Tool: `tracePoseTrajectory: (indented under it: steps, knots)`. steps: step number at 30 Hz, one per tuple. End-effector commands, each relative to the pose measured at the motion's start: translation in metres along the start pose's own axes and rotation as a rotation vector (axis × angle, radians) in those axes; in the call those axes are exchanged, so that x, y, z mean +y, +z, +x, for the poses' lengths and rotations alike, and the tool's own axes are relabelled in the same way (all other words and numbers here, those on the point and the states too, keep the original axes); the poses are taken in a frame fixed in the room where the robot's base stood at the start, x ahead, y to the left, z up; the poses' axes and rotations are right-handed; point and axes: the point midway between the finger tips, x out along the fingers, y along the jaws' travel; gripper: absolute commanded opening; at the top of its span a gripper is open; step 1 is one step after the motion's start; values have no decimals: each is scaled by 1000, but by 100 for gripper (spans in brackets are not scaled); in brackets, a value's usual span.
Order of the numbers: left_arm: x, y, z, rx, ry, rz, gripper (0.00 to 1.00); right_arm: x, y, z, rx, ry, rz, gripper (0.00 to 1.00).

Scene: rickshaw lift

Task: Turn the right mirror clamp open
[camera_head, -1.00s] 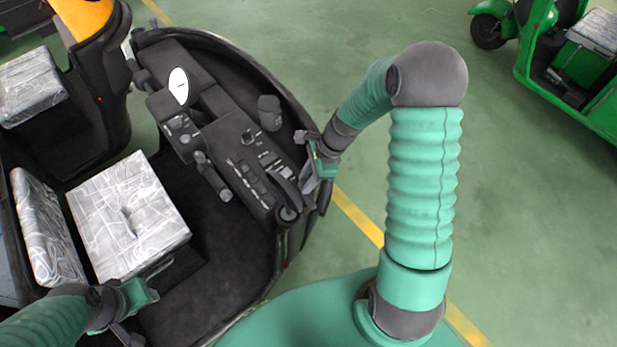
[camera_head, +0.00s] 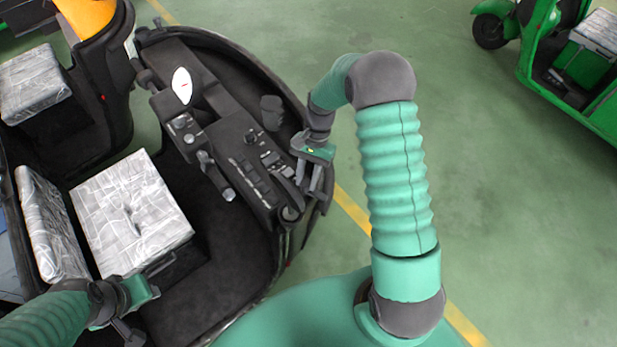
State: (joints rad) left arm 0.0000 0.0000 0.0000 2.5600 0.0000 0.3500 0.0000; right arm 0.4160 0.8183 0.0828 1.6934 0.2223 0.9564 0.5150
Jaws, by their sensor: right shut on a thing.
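My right gripper (camera_head: 309,180) is over the right rim of the dark vehicle's dashboard (camera_head: 240,150), its two grey fingers pointing down. It is shut on a small dark part at this rim, which I take to be the right mirror clamp; the part is mostly hidden between the fingers. A white oval disc with a red mark (camera_head: 182,86), perhaps a mirror or dial, stands at the far end of the dashboard. My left gripper (camera_head: 138,312) is low at the left, beside the grey wrapped seat and apart from the dashboard; its fingers are too unclear to read.
The wrapped seat cushion (camera_head: 130,215) and its backrest (camera_head: 50,225) fill the left. A lever (camera_head: 215,177) and a dark knob (camera_head: 271,112) stand up from the dashboard. A green rickshaw (camera_head: 560,60) is at the upper right. The green floor between is clear.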

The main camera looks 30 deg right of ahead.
Motion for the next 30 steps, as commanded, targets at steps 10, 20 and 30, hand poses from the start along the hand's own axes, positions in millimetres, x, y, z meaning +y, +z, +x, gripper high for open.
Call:
tracePoseTrajectory:
  steps: [10, 20, 30]
  knots:
    - [0, 0, 2, 0, 0, 0, 36, -3, -2, 0, 5, 85, -218, 0]
    - [0, 1, 3, 0, 0, 0, 36, -2, -1, 0, 3, 121, -302, 0]
    - [0, 1, 3, 0, 0, 0, 36, -2, -1, 0, 3, 125, -309, 0]
